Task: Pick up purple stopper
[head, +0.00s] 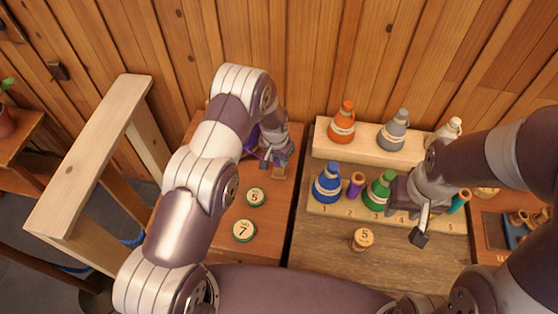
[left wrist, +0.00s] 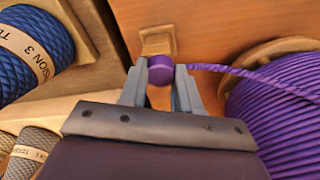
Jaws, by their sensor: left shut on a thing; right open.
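The purple stopper (left wrist: 161,70) is a small cylinder between the two fingertips of my left gripper (left wrist: 160,88), which is shut on it. A purple cord runs from the stopper to a large purple spool (left wrist: 285,110) at the right. A wooden block (left wrist: 157,42) is just behind the stopper; I cannot tell whether they touch. In the head view my left gripper (head: 274,164) is over the left table, and the stopper is not clear there. My right gripper (head: 407,224) is open over the numbered rack, near the green spool (head: 378,192).
The rack (head: 340,211) holds a blue spool (head: 327,184), a small purple piece (head: 356,183) and a teal piece (head: 459,201). An orange spool (head: 342,122) and a grey one (head: 393,130) stand on the shelf behind. Discs marked 5 (head: 255,197) and 7 (head: 244,231) lie on the left table.

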